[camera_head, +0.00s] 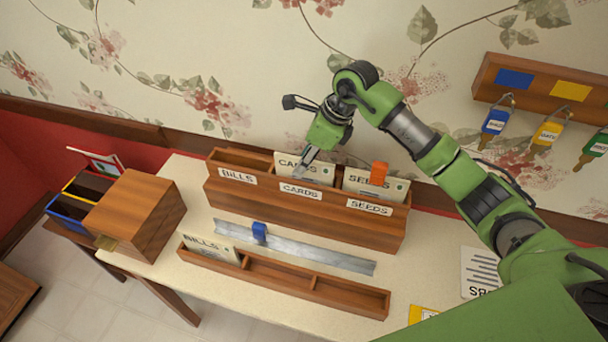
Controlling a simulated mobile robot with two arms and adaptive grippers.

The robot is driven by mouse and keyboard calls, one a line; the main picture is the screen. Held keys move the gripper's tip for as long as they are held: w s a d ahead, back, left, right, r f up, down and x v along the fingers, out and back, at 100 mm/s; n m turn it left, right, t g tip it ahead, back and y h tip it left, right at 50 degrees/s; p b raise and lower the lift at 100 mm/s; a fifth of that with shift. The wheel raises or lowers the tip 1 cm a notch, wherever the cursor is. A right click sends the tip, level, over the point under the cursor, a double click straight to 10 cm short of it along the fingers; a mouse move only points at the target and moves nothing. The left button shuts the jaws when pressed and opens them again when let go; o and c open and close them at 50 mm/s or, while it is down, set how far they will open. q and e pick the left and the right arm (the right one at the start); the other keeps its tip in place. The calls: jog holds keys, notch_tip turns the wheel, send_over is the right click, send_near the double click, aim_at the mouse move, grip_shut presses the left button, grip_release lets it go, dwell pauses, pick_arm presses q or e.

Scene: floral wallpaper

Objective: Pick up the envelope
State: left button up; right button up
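A cream envelope marked CARDS (318,173) stands in the middle compartment of the wooden sorter (290,221). A second envelope, marked SEEDS (394,189), stands in the right compartment with an orange clip (378,173) at its top. My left gripper is not in view.
A metal ruler with a blue slider (259,232) lies between sorter and tray. A wooden box (137,216) stands at the table's left. The sorter's BILLS compartment (240,160) looks empty.

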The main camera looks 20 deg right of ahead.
grip_shut()
jog(key=shift+r, duration=0.1)
dwell(0.3)
